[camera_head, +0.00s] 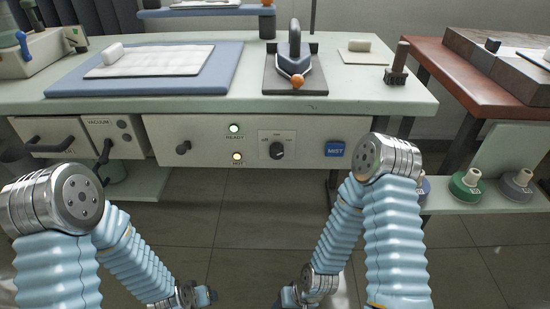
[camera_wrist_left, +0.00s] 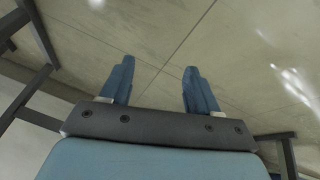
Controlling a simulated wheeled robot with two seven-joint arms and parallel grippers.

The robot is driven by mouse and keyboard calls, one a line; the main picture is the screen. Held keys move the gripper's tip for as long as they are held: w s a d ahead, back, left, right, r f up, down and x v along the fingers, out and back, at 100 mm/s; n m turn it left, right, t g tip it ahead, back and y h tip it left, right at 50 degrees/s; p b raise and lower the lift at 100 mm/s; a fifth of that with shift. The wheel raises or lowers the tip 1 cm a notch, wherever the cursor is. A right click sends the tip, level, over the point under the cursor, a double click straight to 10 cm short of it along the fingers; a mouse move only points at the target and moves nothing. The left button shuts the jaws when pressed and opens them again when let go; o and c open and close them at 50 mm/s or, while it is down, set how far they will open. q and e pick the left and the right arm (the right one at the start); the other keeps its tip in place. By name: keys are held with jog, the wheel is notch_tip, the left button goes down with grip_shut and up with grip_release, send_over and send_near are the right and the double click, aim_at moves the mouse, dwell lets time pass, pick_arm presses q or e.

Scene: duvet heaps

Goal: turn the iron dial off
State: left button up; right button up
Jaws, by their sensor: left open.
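The iron dial (camera_head: 277,151) is a dark round knob on a grey plate in the front panel below the table top; "off" is lettered at its left. I cannot tell where its pointer stands. The iron (camera_head: 295,64) rests on a dark stand on the table, above the dial. My left gripper (camera_head: 207,297) is low at the bottom edge, well below the panel. In the left wrist view, its two blue fingers (camera_wrist_left: 159,70) are apart, with only floor between them. My right gripper (camera_head: 285,299) is also low, partly cut off and small; its jaws are unclear.
A green READY lamp (camera_head: 234,128) and a lit amber lamp (camera_head: 237,157) sit left of the dial, a blue MIST button (camera_head: 335,149) right. Another dark knob (camera_head: 183,147) and drawers lie further left. A pressing pad (camera_head: 225,72) lies on the table. The floor before the panel is clear.

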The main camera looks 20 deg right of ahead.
pick_arm(q)
jog(key=w+d+r+m+t, duration=0.2)
jog(key=w+d+r+t, duration=0.25)
jog(key=r, duration=0.25)
jog(key=m+t+h, duration=0.2)
jog(key=t+h, duration=0.1)
jog(key=t, duration=0.6)
send_near(276, 157)
jog(key=b+x, duration=0.1)
jog(key=x, duration=0.8)
jog(key=shift+r, duration=0.1)
jog(key=shift+c, duration=0.2)
jog(key=c, duration=1)
jog(key=shift+b, duration=0.35)
